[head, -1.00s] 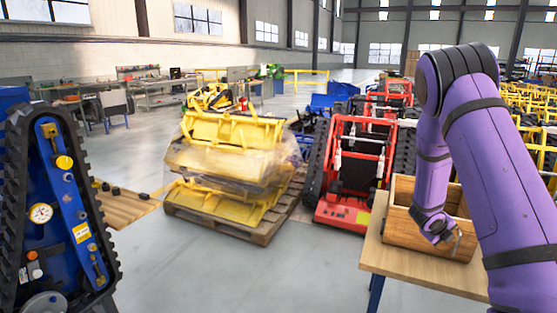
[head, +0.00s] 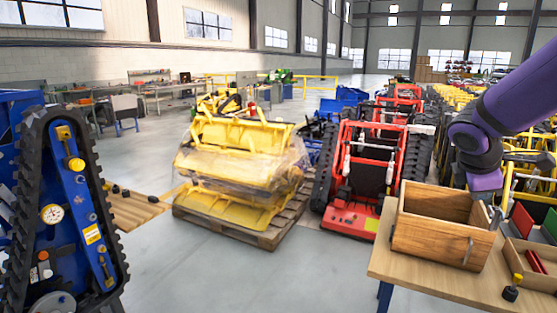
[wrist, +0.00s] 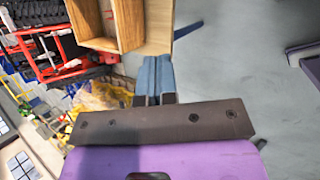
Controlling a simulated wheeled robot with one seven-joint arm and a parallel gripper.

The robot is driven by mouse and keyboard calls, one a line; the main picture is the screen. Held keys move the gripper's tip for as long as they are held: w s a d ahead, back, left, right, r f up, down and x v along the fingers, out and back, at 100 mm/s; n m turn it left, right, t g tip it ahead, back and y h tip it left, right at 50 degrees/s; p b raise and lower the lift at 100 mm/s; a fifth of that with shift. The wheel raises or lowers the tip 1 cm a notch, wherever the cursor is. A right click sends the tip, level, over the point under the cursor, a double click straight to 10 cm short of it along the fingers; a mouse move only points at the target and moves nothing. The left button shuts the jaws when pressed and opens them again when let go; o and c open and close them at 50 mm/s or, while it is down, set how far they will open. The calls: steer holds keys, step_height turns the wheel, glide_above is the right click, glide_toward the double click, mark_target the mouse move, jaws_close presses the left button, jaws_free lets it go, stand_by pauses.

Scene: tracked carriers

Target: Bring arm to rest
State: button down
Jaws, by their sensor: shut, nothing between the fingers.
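My purple arm (head: 520,95) comes in from the right edge of the head view and bends down behind the open wooden box (head: 425,235). My gripper is hard to make out there, low behind the box's right side. In the wrist view my gripper (wrist: 155,99) shows as a dark bar with short fingers close together, shut and empty. The box also shows at the top of the wrist view (wrist: 157,25), beyond the fingers.
The box stands on a wooden table (head: 400,265), beside a parts tray (head: 530,275) and a small black-and-yellow item (head: 512,288). A blue tracked carrier (head: 75,195) stands left, a red one (head: 350,218) behind the table. Yellow parts (head: 240,165) sit on a pallet. Floor between is clear.

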steer(key=s+a+r+m+t+y, duration=0.1)
steer(key=s+a+r+m+y, duration=0.2)
steer(key=s+a+m, duration=0.3)
steer(key=s+a+r+m+t+y, duration=0.1)
steer(key=s+a+r+m+y, duration=0.2)
steer(key=s+a+m, duration=0.4)
steer(key=s+a, duration=0.2)
steer(key=s, duration=0.3)
